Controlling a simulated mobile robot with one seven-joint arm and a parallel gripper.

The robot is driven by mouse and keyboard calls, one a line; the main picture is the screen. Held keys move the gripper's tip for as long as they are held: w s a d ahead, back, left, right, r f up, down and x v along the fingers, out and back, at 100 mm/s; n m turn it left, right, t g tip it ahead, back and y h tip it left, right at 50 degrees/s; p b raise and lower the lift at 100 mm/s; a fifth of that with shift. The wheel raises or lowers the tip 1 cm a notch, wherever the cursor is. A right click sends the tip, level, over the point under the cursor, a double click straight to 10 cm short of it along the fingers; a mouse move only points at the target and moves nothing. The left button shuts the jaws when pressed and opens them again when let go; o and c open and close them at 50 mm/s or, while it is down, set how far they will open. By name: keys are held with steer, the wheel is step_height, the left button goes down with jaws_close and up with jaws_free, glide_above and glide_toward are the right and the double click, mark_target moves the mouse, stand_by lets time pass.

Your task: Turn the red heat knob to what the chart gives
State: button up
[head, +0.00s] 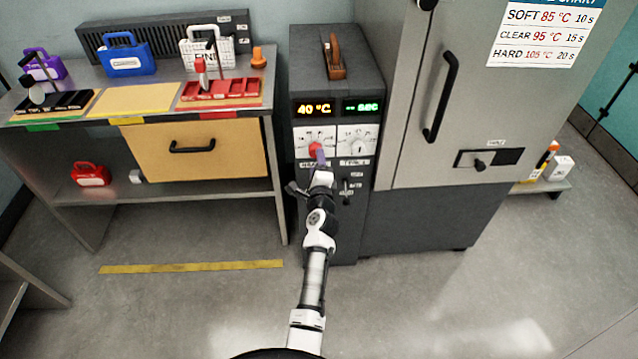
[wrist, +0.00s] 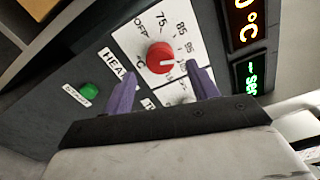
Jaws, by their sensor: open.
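The red heat knob (head: 315,149) is on the front of the dark heater unit, under an orange display (head: 314,108) reading 40 °C. In the wrist view the knob (wrist: 158,56) has a white mark pointing right, toward the right fingertip. OFF, 75, 85 and 95 show on its dial; the part behind that finger is hidden. My gripper (wrist: 160,70) is open, its purple fingers on either side of the knob's near side; contact cannot be told. The chart (head: 545,35) reads SOFT 85 °C 10 s, CLEAR 95 °C 15 s, HARD 105 °C 20 s; its top is cut off.
A white timer knob (head: 358,145) sits just right of the heat knob, below a green SEC display (head: 362,107). A green button (wrist: 91,90) is at left in the wrist view. A grey cabinet (head: 400,110) stands right; a bench with coloured modules (head: 126,55) stands left.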

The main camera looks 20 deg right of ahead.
steer(key=p+v, duration=0.1)
steer(key=v, duration=0.8)
steer(key=shift+s, duration=0.1)
